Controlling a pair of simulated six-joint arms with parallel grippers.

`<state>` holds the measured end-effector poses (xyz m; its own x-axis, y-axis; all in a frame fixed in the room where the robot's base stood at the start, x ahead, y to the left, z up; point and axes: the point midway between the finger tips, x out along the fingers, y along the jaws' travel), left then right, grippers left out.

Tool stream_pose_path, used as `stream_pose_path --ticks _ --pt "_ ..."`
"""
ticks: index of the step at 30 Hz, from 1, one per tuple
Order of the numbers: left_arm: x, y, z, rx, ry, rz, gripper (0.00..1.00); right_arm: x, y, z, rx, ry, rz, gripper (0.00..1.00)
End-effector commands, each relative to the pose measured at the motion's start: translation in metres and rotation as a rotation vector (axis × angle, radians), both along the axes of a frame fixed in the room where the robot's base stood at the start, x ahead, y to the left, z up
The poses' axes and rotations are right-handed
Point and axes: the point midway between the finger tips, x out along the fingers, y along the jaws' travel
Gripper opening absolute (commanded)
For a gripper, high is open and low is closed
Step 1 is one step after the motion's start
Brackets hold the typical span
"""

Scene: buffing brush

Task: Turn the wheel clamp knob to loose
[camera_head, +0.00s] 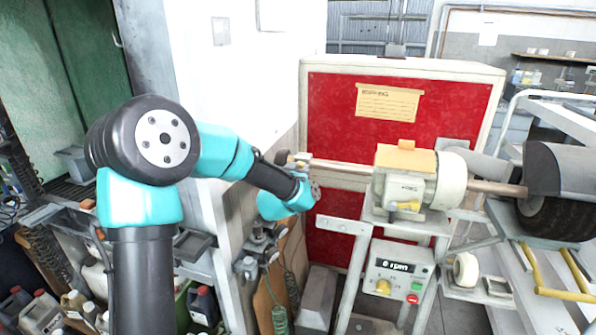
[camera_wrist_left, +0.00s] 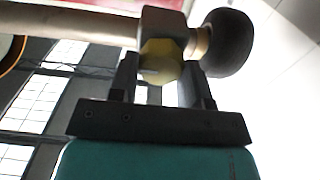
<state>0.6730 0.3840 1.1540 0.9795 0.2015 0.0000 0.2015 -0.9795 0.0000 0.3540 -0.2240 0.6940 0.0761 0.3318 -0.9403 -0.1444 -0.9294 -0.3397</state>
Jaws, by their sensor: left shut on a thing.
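The yellow clamp knob (camera_wrist_left: 158,66) sits under a metal clamp block (camera_wrist_left: 162,22) on the shaft, in the left wrist view. My left gripper (camera_wrist_left: 162,78) reaches up from below, its two dark fingers on either side of the knob, shut on it. A dark round wheel (camera_wrist_left: 230,42) is beside the block on the right. In the head view the small wheel (camera_head: 282,157) and clamp block (camera_head: 302,158) are at the shaft's left end. There my wrist hides the knob and the fingertips. My right gripper is not in view.
The shaft (camera_head: 340,167) runs right to the cream motor housing (camera_head: 447,182) and a hooded dark brush (camera_head: 545,215). A grey control box (camera_head: 398,272) with a yellow dial is below. A red panel (camera_head: 335,110) stands behind. Bottles and hoses crowd the lower left.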

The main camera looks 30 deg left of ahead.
Motion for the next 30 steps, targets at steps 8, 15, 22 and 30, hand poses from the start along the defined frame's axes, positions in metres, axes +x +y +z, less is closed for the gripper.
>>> stream_pose_path --ticks 8,15,22,30 --pt "-0.0001 0.0 0.0 -0.006 -0.001 0.0 0.2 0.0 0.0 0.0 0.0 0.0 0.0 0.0" --pt "-0.0003 0.0003 0.0 -0.059 -0.012 0.0 0.2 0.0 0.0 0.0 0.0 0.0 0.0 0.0" --pt "-0.0004 0.0007 -0.0001 -0.185 -0.038 0.0 0.2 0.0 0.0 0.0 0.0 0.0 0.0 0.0" --pt "-0.0006 0.0017 -0.0005 -0.413 -0.085 0.0 0.2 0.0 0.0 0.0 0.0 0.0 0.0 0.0"
